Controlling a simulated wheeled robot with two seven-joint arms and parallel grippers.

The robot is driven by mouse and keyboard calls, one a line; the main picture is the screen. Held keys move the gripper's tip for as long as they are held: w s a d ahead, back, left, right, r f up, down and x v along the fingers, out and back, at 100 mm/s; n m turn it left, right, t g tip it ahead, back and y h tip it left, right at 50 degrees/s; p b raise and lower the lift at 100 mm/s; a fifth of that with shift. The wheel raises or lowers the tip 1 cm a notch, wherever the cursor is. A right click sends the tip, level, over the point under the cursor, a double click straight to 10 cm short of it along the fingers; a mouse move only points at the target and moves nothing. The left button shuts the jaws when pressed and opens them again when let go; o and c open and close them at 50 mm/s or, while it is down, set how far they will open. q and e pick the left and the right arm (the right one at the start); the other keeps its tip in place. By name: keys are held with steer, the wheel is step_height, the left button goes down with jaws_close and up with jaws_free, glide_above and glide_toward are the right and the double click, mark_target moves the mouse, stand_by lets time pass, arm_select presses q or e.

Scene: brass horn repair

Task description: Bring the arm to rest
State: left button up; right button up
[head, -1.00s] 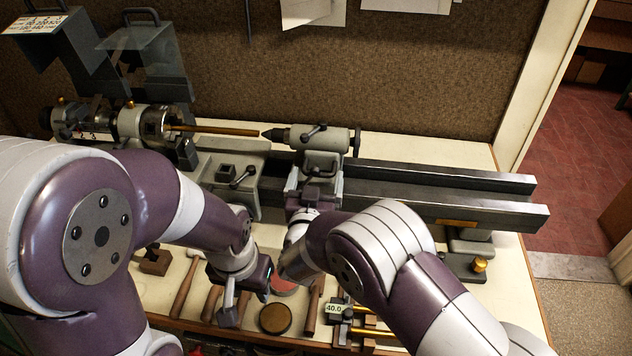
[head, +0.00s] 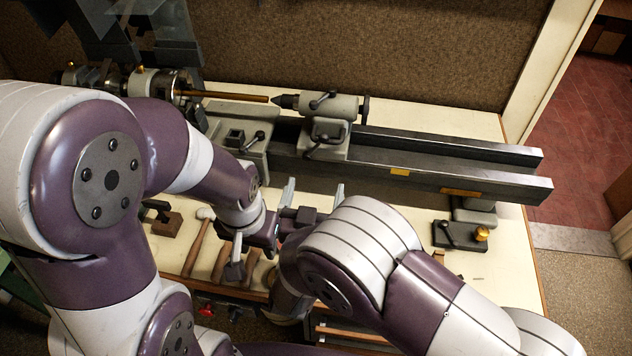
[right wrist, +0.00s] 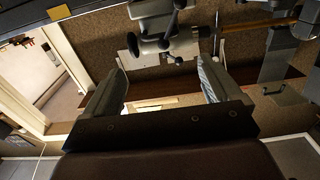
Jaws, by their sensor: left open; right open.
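In the head view my left gripper (head: 237,262) hangs over the front of the bench, among the hand tools. Its jaws are partly hidden but stand open, with nothing seen in them. My right gripper (head: 313,193) has its two pale fingers spread toward the lathe, in front of the tailstock (head: 330,107). In the right wrist view the fingers of the right gripper (right wrist: 163,88) are wide apart and empty. My right forearm hides part of the bench front.
The lathe bed (head: 455,175) runs along the bench, with a brass rod (head: 230,96) in line with the tailstock. Hammers (head: 196,247) lie at the bench front near my left gripper. A dark block with a brass knob (head: 460,235) stands at right. The floor (head: 577,130) beyond is clear.

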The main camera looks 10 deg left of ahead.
stand_by(0.3)
steer(key=w+d+f+g+y, duration=0.1)
steer(key=w+d+g, duration=0.4)
steer(key=d+g, duration=0.5)
steer(key=s+d+g+h, duration=0.1)
steer(key=s+d+g, duration=0.5)
steer(key=s+d, duration=1.1)
steer(key=shift+d+f+g+h, duration=0.3)
steer(key=shift+d+f, duration=0.05)
steer(key=shift+d, duration=0.55)
steer(key=shift+a, duration=0.1)
